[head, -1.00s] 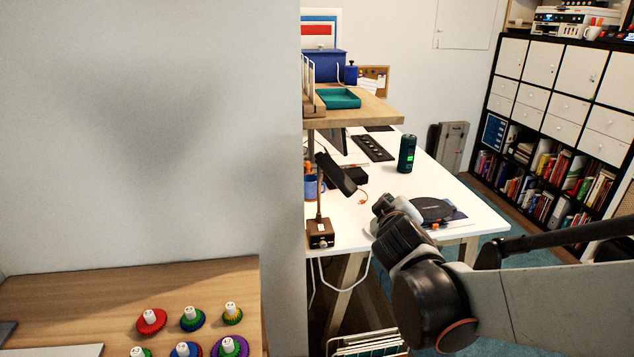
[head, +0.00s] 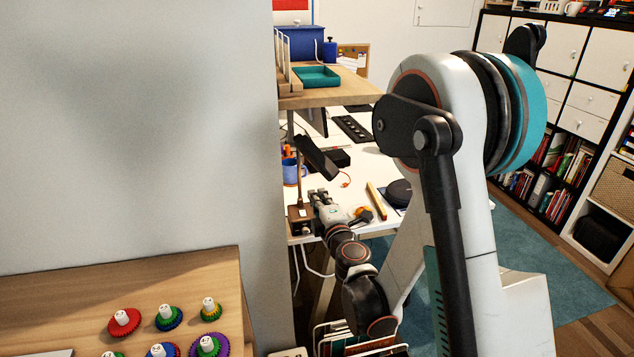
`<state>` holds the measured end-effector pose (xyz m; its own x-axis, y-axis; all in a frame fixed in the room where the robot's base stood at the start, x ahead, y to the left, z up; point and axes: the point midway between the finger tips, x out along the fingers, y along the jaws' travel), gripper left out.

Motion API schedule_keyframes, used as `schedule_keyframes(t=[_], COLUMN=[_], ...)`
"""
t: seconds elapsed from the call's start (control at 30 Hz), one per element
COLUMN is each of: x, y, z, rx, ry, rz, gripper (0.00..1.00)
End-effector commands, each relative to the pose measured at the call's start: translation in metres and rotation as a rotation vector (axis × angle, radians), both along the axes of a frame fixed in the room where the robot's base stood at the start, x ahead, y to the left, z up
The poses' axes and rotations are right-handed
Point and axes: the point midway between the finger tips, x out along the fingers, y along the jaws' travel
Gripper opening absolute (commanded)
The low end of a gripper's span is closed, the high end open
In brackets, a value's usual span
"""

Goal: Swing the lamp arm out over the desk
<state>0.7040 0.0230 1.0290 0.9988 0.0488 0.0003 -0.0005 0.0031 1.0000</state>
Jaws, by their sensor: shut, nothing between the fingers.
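The lamp stands at the near left corner of the white desk (head: 362,165). It has a brown block base (head: 299,220), a thin upright post (head: 300,190) and a long black head (head: 317,157) that slants down to the right over the desk. Its upper part runs close under the wooden shelf, and I cannot make out its joint. My gripper (head: 318,196) is shut and empty. In the picture it sits just right of the post, above the base and below the head. I cannot tell whether it touches the post.
A blue mug (head: 291,172) stands behind the post. A wooden shelf (head: 340,90) with a teal tray (head: 318,77) overhangs the desk. A yellow bar (head: 376,201) and a dark round disc (head: 398,192) lie right of my gripper. A wall edge borders the left.

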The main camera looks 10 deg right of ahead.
Motion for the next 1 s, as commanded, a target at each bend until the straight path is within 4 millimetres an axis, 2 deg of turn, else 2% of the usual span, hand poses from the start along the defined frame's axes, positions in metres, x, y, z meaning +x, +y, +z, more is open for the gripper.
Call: schedule_keyframes(t=[0.17, 0.57, 0.6, 0.8, 1.0], x=[0.020, 0.097, 0.102, 0.119, 0.125], y=[0.001, 0.004, -0.001, -0.018, -0.022], z=[0.004, -0.001, -0.001, 0.000, 0.001], rx=[0.002, 0.003, 0.003, 0.003, 0.003], ry=[0.000, 0.000, 0.000, 0.000, 0.000], rz=[-0.001, -0.001, -0.004, -0.003, -0.001], gripper=[0.00, 0.00, 0.00, 0.00, 0.00])
